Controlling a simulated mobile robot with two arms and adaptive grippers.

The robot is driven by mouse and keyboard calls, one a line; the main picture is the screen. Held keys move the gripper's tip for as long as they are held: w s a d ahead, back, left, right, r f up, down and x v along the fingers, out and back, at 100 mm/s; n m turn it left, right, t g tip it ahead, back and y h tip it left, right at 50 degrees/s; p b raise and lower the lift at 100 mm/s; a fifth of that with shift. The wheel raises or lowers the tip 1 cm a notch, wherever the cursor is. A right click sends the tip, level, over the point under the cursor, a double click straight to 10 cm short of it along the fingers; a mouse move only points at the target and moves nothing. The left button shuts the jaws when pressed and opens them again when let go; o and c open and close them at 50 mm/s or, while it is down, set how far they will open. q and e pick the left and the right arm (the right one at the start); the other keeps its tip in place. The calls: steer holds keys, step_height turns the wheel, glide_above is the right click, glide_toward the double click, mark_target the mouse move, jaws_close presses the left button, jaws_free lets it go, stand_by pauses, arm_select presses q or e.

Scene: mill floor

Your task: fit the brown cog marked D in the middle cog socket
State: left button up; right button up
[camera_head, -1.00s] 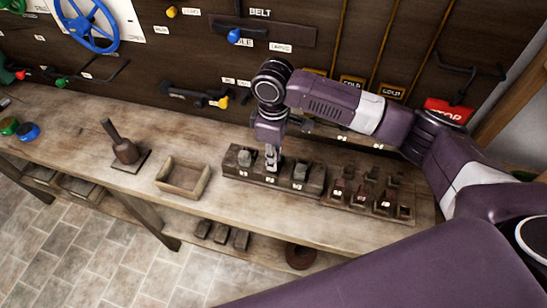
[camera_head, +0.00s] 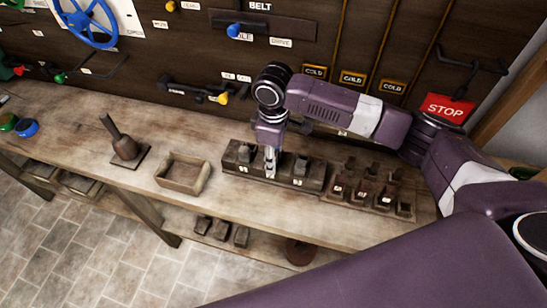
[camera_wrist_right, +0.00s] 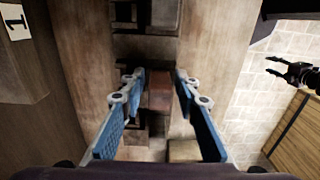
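The dark cog rack (camera_head: 232,172) has three numbered places in a row on the bench. A greyish cog (camera_head: 245,154) stands in its left place and a dark cog (camera_head: 301,166) in its right. My right gripper (camera_head: 270,172) is down at the middle place and hides most of it. In the wrist view its two blue-padded fingers (camera_wrist_right: 160,85) are apart. A brown block (camera_wrist_right: 160,92), perhaps the cog, is between them, with narrow gaps at its sides. I cannot read a D. My left gripper (camera_wrist_right: 283,69) shows small in the wrist view, fingers apart, away from the bench.
A tray of several small dark cogs (camera_head: 366,190) stands right of the rack. An open wooden box (camera_head: 183,174) and a stamp-like tool (camera_head: 123,145) stand left. A wall panel with levers (camera_head: 208,94) and a red STOP sign (camera_head: 445,108) is behind. The bench front is clear.

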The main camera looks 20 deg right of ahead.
steer(key=shift+o, duration=0.4)
step_height(320, 180, up, 12)
stand_by(0.3)
